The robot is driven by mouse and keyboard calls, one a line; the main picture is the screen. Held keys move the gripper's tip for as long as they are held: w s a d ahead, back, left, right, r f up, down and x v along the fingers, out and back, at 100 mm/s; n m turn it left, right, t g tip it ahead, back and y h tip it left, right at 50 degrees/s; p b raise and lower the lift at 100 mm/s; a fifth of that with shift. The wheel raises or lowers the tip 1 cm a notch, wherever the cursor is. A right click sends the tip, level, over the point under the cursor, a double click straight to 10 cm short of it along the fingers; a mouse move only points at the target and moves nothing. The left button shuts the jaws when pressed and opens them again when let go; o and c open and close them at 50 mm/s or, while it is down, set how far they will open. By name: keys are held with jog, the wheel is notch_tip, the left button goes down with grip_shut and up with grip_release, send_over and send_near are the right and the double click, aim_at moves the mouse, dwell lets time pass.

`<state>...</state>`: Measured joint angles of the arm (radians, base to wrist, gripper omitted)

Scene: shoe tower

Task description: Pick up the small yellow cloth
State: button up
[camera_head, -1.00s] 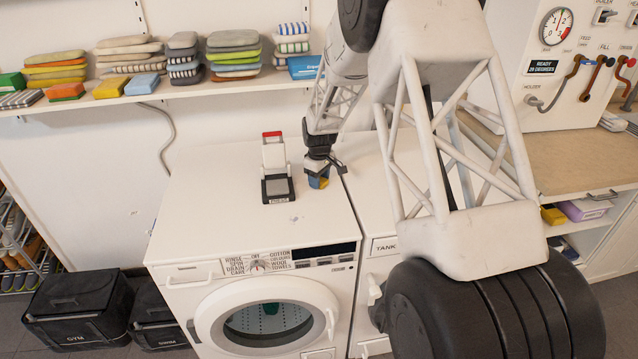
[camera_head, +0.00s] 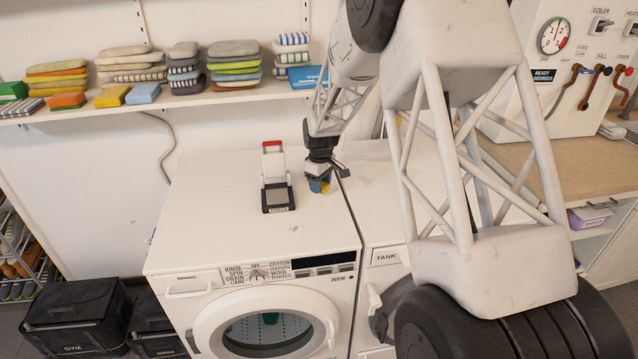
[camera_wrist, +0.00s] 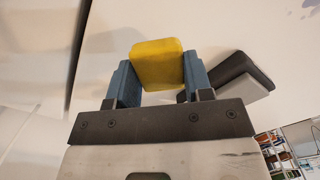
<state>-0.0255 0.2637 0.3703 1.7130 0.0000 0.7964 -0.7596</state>
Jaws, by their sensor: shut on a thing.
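The small yellow cloth (camera_wrist: 157,64) is a rounded block between the two blue fingers of my gripper (camera_wrist: 160,82) in the wrist view. Both fingers are against its sides. In the head view my gripper (camera_head: 319,186) is low over the right rear part of the washing machine's white top (camera_head: 230,220). Only a bit of the yellow cloth (camera_head: 325,188) shows there, beside a blue finger. I cannot tell whether the cloth touches the top.
A small press with a red handle (camera_head: 274,182) stands just left of my gripper. A wall shelf (camera_head: 200,98) behind holds stacks of folded cloths, including another yellow one (camera_head: 113,96). A white tank unit (camera_head: 385,220) adjoins on the right. The front left of the top is clear.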

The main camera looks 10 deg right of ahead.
jog(key=s, duration=0.4)
jog(key=s+r, duration=0.1)
jog(key=s, duration=0.8)
jog(key=shift+s+d+r, duration=0.2)
jog(key=shift+s, duration=0.2)
jog(key=o, duration=0.4)
jog(key=shift+c, duration=1.4)
jog(key=s+a+r, duration=0.2)
jog(key=a+r, duration=0.1)
jog(key=a, duration=0.6)
jog(key=shift+a, duration=0.3)
